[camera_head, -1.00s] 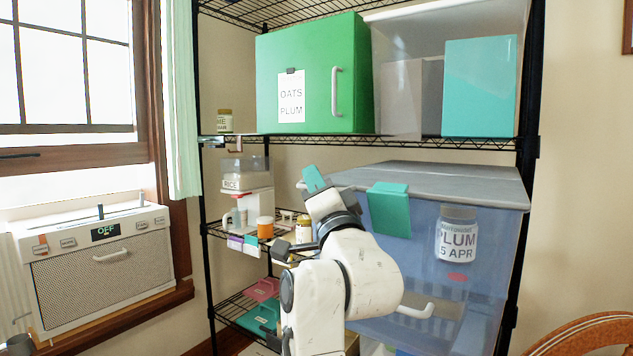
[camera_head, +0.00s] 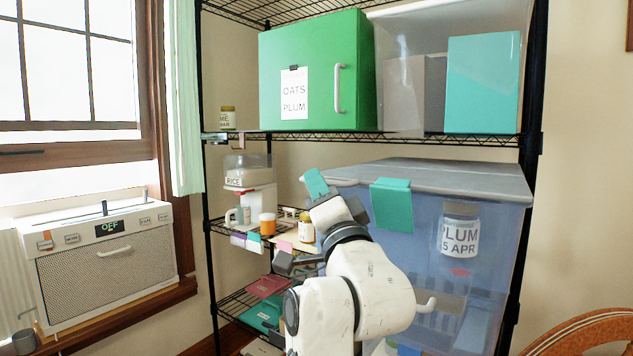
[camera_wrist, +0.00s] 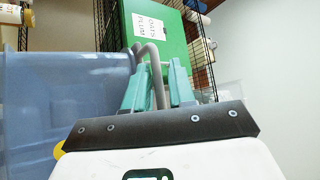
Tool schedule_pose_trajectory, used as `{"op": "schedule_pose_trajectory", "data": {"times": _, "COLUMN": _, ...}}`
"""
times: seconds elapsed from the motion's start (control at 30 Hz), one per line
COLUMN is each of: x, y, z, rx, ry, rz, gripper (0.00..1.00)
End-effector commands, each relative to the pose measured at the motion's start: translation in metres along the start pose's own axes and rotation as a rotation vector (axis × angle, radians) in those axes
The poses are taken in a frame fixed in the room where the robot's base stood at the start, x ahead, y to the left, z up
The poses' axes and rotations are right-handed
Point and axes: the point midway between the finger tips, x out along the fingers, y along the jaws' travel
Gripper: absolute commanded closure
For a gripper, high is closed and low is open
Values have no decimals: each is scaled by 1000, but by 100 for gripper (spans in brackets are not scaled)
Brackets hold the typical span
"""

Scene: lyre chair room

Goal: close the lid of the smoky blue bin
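In the wrist view the bin (camera_wrist: 60,110) fills the left, and a grey curved rim (camera_wrist: 152,52) lies between my fingers (camera_wrist: 157,68). Whether they touch it is unclear.
A green box (camera_head: 312,100) labelled OATS PLUM and a clear bin (camera_head: 405,60) stand on the shelf above. Small jars and boxes (camera_head: 265,222) fill the shelves to the left. An air conditioner (camera_head: 105,255) is under the window. A curved wooden chair part (camera_head: 585,338) is at lower right.

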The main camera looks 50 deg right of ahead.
Motion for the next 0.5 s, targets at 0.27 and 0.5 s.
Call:
{"op": "schedule_pose_trajectory", "data": {"times": 0.27, "x": -55, "y": 2, "z": -1, "rx": -3, "ry": 4, "rz": -1, "gripper": 78}}
{"op": "schedule_pose_trajectory", "data": {"times": 0.5, "x": -78, "y": 1, "z": -2, "rx": -2, "ry": 6, "rz": 0, "gripper": 78}}
